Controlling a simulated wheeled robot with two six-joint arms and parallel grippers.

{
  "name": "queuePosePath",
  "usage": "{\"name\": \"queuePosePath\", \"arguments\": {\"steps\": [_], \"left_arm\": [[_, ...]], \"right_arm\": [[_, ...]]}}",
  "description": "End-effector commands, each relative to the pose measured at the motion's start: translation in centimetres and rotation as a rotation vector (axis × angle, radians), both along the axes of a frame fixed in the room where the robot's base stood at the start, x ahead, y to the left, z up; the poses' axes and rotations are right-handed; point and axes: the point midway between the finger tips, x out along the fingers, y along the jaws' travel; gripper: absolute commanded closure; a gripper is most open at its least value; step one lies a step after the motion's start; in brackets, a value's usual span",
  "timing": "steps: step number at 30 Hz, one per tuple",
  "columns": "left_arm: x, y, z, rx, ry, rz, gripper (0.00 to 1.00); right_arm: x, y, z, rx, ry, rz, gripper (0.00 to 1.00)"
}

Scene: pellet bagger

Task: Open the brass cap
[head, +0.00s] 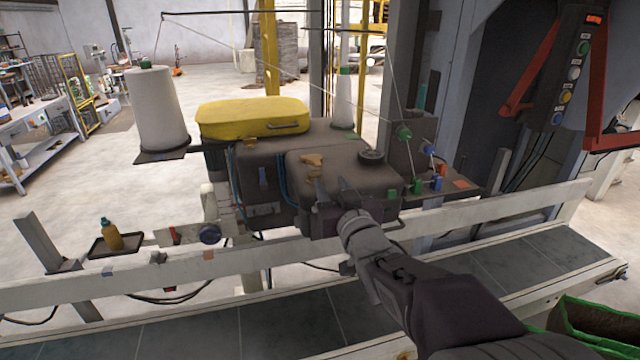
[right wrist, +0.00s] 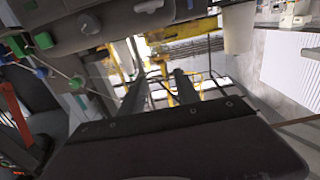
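The brass cap (head: 313,160) sits on top of the dark grey sewing head (head: 345,170), near its left front corner. My right gripper (head: 331,188) is at the front of the head, its two fingers apart with nothing seen between them. In the head view, its left fingertip is just below the cap; contact cannot be told. My left gripper is not in view.
A yellow case (head: 252,118) lies behind the head. A thread cone (head: 157,110) stands left. A pale rail (head: 130,280) and conveyor (head: 200,335) run in front.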

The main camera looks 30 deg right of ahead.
Motion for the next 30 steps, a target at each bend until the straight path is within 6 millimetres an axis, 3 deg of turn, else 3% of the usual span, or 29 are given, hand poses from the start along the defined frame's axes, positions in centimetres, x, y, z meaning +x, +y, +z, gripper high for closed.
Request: {"name": "queuePosePath", "arguments": {"steps": [5,7,16,27,30], "left_arm": [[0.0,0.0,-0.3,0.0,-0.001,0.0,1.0],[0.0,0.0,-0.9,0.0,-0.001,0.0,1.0],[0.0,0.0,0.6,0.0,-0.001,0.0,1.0],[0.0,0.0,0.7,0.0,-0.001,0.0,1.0],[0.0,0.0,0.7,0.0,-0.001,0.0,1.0]], "right_arm": [[1.1,-0.2,0.0,0.0,0.001,0.001,0.62],[2.4,-0.5,-0.2,0.001,0.003,0.002,0.62],[7.9,-1.8,0.2,0.001,0.005,0.001,0.62],[8.9,-2.1,0.2,0.002,0.003,0.001,0.62],[8.9,-2.1,0.2,0.002,0.003,0.001,0.9]]}}
